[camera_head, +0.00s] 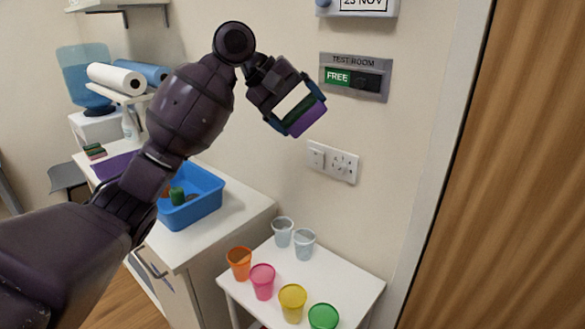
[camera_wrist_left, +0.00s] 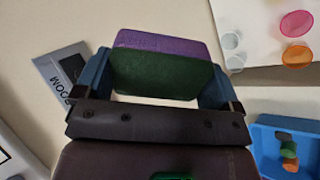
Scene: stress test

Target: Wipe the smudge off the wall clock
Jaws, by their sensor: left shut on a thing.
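My left gripper (camera_head: 298,107) is raised in front of the wall, shut on a sponge (camera_head: 306,121) with a purple layer and a dark green layer. In the left wrist view the sponge (camera_wrist_left: 155,74) sits between the two blue fingers. A white wall unit (camera_head: 378,10) with a date display reading "23 NOV" is at the top edge of the head view, above and right of the gripper. It looks like the lower part of the clock; the rest is cut off. No smudge shows. My right gripper is in neither view.
A TEST ROOM sign (camera_head: 356,77) and a socket plate (camera_head: 332,162) are on the wall near the sponge. Below stand a small white table (camera_head: 348,282) with several cups and a counter with a blue tub (camera_head: 205,205). A wooden door (camera_head: 500,190) is at right.

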